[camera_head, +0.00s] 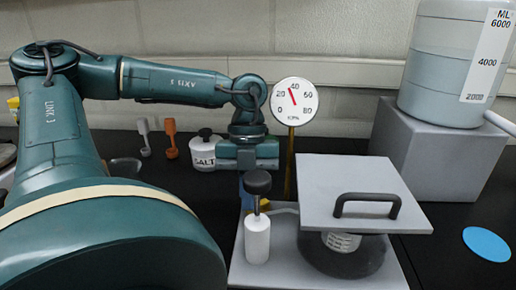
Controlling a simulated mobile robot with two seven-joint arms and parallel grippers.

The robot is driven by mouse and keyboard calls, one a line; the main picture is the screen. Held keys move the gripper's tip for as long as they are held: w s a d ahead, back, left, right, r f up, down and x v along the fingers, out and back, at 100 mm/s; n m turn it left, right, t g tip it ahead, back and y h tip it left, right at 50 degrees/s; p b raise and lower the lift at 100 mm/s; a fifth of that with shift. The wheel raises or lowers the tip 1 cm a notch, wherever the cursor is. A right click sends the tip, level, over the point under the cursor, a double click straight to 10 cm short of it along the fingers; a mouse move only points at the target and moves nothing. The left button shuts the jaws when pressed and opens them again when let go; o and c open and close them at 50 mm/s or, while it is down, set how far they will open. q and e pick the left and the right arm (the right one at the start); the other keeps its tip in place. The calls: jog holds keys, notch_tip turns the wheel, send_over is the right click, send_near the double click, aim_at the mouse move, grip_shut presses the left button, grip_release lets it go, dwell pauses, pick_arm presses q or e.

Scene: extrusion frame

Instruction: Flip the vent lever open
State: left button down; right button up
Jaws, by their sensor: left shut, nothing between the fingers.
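My left gripper (247,194) points down at the centre, its fingertips partly hidden behind a white cylinder (257,240) with a black knob (258,182) on a thin stem. The gripper is shut with nothing held. A grey base plate (283,262) carries the cylinder and a dark round vessel (350,258) under a square grey lid (352,180) with a black handle (367,199). A small yellow-orange piece (265,203) shows behind the cylinder, close to the fingertips. I cannot tell which part is the vent lever or how it stands. My right gripper is out of view.
A round gauge (294,101) stands on a brass post behind the plate, its needle a little left of 40. A salt jar (202,153) and white and orange utensils stand at the back. A large graduated tank (452,70) rests on a grey block (430,150). A blue disc (487,244) lies right.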

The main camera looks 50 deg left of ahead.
pick_arm(q)
jog(key=shift+a+m, duration=0.6)
jog(key=shift+m, duration=0.4)
jog(key=shift+s, duration=0.15)
jog(key=shift+s+a, duration=0.25)
jog(key=shift+s, duration=0.4)
jog(key=shift+g, duration=0.3)
